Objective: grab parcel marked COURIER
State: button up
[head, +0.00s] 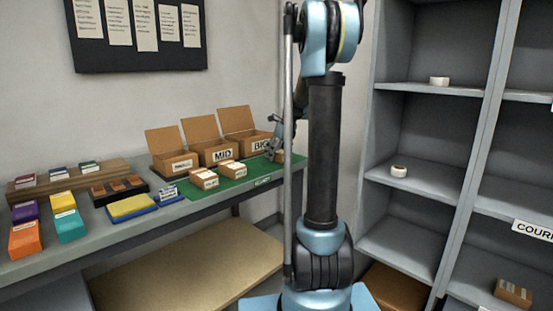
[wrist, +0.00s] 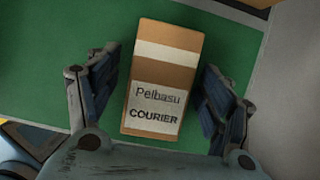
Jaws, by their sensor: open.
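In the wrist view a brown parcel (wrist: 168,75) with a pale band lies on the green mat (wrist: 75,45). Its label reads "Pelbasu COURIER". My gripper (wrist: 160,88) is open, with one finger on each side of the parcel and a visible gap on both sides. In the head view my gripper (head: 275,145) is over the right end of the green mat (head: 225,188), partly hidden by my arm. Two small labelled parcels, one on the left (head: 204,178) and one on the right (head: 233,170), sit on that mat; their writing is too small to read.
Open cartons marked MID (head: 223,154) and BIG (head: 260,145) stand behind the mat. Coloured boxes (head: 70,223) and a yellow pad (head: 132,207) are left on the bench. A grey shelf (head: 430,90) stands right, with a label starting "COURI" (head: 533,230) and a brown box (head: 513,292).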

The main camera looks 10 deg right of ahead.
jog(key=shift+f, duration=0.25)
dwell(0.4)
jog(key=shift+c, duration=0.3)
jog(key=c, duration=1.6)
jog(key=shift+r, duration=0.1)
